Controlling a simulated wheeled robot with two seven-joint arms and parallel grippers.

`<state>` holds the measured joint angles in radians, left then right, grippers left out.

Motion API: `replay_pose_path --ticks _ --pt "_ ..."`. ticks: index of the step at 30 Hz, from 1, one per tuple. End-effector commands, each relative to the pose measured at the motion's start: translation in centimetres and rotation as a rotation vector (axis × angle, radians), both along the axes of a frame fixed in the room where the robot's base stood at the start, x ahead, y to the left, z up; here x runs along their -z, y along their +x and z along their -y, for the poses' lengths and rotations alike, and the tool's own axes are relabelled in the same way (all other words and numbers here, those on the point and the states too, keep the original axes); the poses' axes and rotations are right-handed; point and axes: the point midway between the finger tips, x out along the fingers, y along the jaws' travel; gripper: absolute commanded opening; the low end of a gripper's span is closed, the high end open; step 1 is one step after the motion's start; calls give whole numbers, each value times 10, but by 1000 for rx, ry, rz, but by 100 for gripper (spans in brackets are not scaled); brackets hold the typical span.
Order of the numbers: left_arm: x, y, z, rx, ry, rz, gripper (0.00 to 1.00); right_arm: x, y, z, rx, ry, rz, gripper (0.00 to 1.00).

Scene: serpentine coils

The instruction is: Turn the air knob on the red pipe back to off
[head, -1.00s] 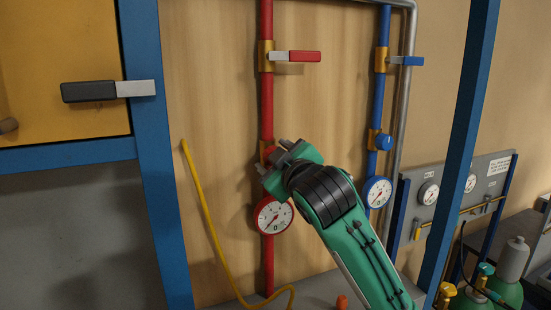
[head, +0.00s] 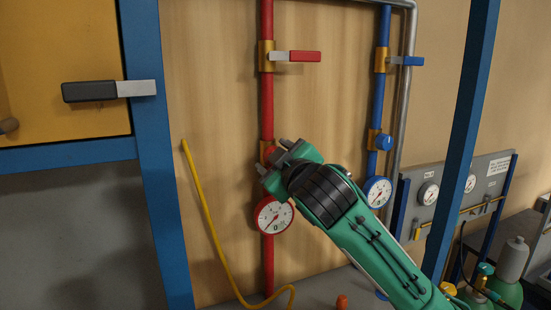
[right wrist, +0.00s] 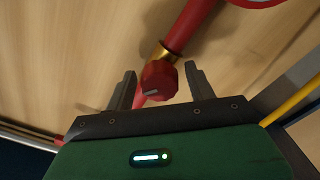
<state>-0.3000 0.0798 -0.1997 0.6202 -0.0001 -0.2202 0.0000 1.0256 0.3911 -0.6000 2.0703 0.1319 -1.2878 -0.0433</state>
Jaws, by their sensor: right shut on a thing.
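The red pipe (head: 267,110) runs down the wooden panel in the head view. Its air knob, round and red with a pale mark, shows in the right wrist view (right wrist: 160,78), in front of a brass fitting (right wrist: 161,53). My right gripper (head: 279,150) is at the knob, above the red-rimmed gauge (head: 273,215), and mostly hides it in the head view. My left gripper is not in view.
A red-handled valve (head: 295,56) sits higher on the red pipe. To the right is the blue pipe (head: 378,105) with its blue knob (head: 384,143) and gauge (head: 377,191). A yellow hose (head: 207,225) hangs at left. Blue posts flank the panel.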

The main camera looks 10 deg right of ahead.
Motion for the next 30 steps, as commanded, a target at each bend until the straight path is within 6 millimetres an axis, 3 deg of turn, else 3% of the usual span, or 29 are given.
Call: replay_pose_path --ticks 1,5,13,21,30 --pt "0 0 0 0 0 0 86 0 1 3 13 -583 116 24" --pt "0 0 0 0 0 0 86 0 1 3 11 -677 134 24" --pt "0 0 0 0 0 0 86 0 1 3 10 -702 138 24" --pt "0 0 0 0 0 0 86 0 1 3 11 -948 185 24" --pt "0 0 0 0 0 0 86 0 1 3 10 -987 194 24"
